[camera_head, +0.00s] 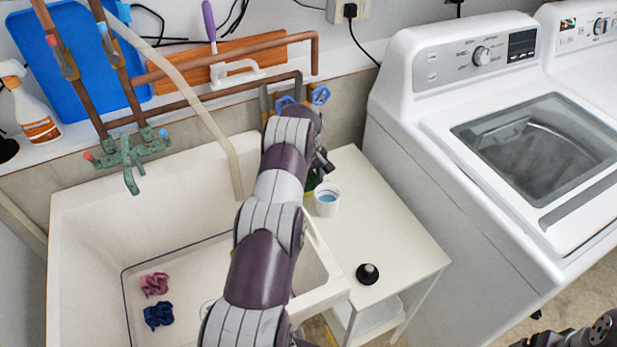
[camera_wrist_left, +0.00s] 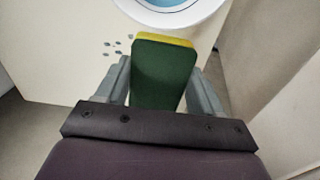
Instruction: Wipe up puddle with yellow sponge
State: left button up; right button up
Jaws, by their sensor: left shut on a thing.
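My left gripper (camera_wrist_left: 160,78) is shut on a sponge (camera_wrist_left: 162,72), dark green with a yellow layer along its far edge. In the head view my left arm hides most of the gripper, and only a bit of the green sponge (camera_head: 312,181) shows beside it. The sponge is over the small white table (camera_head: 385,235), close to a white cup (camera_head: 327,200) of blue liquid. In the wrist view several small grey-blue drops (camera_wrist_left: 117,44) lie on the tabletop left of the sponge. Whether the sponge touches the tabletop is unclear. Part of my right arm shows at the lower right.
A black knob-like object (camera_head: 367,273) stands near the table's front. A white sink (camera_head: 90,230) with a pink cloth (camera_head: 154,284) and a blue cloth (camera_head: 158,315) is left. A washing machine (camera_head: 470,130) stands right. Pipes run behind. The table's right half is clear.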

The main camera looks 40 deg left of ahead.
pick_arm(q)
jog(key=shift+f+b, duration=0.3)
jog(key=shift+f, duration=0.1)
pick_arm(e)
jog(key=shift+f, duration=0.3)
